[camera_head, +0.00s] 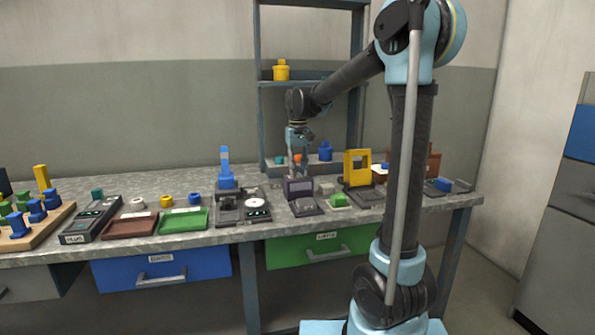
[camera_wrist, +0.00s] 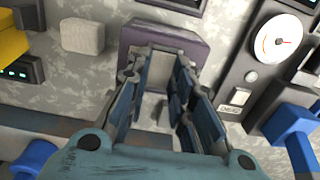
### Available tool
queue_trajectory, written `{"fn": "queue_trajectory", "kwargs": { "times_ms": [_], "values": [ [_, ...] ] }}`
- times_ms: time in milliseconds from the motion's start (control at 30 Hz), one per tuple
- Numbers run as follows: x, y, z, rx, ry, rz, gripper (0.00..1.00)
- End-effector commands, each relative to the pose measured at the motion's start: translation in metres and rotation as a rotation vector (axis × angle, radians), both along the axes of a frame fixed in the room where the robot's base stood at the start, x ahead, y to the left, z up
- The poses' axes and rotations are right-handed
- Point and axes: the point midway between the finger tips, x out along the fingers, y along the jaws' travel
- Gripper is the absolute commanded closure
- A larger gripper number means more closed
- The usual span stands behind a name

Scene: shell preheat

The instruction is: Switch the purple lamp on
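The purple lamp (camera_head: 298,186) is a dark, boxy housing with a dull grey-purple face, standing on the bench near the middle; no glow shows on it. A dark base plate (camera_head: 306,207) lies in front of it. My gripper (camera_head: 298,172) is above and close to the lamp in the head view. In the wrist view the lamp's purple top (camera_wrist: 165,38) lies just beyond my fingertips (camera_wrist: 163,58). The fingers are apart, with a pale piece (camera_wrist: 155,103) partly visible between them. I cannot tell whether the fingers touch anything.
A device with a white dial (camera_head: 257,204) stands left of the lamp and shows at right in the wrist view (camera_wrist: 278,40). Shelf posts rise behind.

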Motion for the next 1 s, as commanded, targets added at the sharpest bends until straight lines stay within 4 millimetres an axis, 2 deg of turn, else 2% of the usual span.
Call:
{"fn": "queue_trajectory", "kwargs": {
  "times_ms": [433, 767, 800, 833, 867, 1000],
  "values": [
    [-0.0017, 0.004, -0.0003, -0.129, -0.036, 0.001, 1.0],
    [-0.0015, 0.0039, -0.0003, -0.137, -0.038, 0.0, 1.0],
    [-0.0015, 0.0039, -0.0003, -0.137, -0.038, 0.0, 0.69],
    [-0.0015, 0.0039, -0.0003, -0.137, -0.038, 0.0, 0.63],
    [-0.0015, 0.0039, -0.0002, -0.137, -0.038, 0.0, 0.58],
    [-0.0014, 0.004, -0.0003, -0.136, -0.039, 0.0, 0.58]
  ]
}}
